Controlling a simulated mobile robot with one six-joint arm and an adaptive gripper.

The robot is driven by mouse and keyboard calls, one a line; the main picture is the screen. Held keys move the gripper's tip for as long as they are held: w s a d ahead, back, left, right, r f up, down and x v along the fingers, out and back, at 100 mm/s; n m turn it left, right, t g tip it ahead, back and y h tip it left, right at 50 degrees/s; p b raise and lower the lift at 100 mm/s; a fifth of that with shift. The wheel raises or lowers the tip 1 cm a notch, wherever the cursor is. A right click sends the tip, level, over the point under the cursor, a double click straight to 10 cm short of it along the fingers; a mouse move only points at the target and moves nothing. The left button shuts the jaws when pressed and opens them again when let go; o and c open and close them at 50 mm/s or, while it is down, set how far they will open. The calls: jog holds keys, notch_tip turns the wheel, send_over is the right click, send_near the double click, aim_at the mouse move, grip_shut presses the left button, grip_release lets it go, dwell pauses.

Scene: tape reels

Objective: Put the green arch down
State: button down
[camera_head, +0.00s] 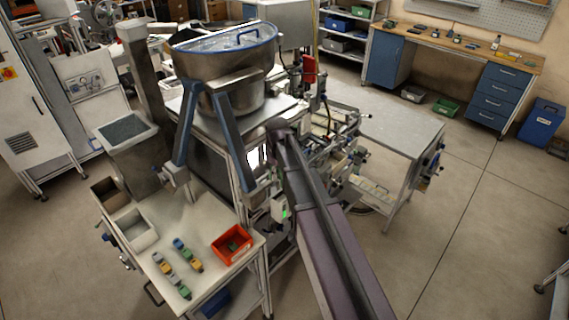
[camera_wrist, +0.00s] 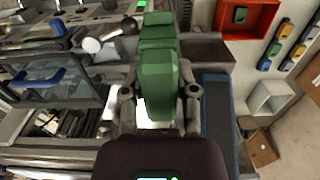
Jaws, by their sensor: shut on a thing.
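The green arch (camera_wrist: 160,85) is between the two fingers of my gripper (camera_wrist: 159,92) in the wrist view. My gripper is shut on it, with one finger on each side. The arch extends away from the gripper towards the top of the picture, and its far end overlaps the machinery behind it. Its underside and opening are hidden from this angle. In the head view my arm reaches up from the bottom, and I cannot make out the gripper or the arch there.
A worktable (camera_head: 195,215) at lower left holds a red bin (camera_head: 231,244), several small coloured blocks (camera_head: 181,247) and a white open box (camera_head: 132,230). The red bin also shows in the wrist view (camera_wrist: 262,22). A large metal bowl (camera_head: 225,60) on blue-grey legs stands behind.

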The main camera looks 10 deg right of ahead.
jog(key=w+d, duration=0.3)
jog(key=w, duration=0.6)
jog(key=shift+w+d+f+b, duration=0.15)
jog(key=shift+w+f+b, duration=0.15)
jog(key=shift+f+b, duration=0.15)
jog(key=shift+w+d, duration=0.15)
jog(key=shift+w, duration=0.3)
jog(key=shift+w+d+f, duration=0.1)
jog(key=shift+w+f, duration=0.1)
jog(key=shift+f, duration=0.1)
jog(key=shift+f+b, duration=1.55)
jog(key=shift+b, duration=0.25)
jog(key=shift+s+f+b, duration=0.1)
jog(key=shift+f+b, duration=0.45)
jog(key=shift+b, duration=0.05)
jog(key=shift+c, duration=1.9)
grip_release()
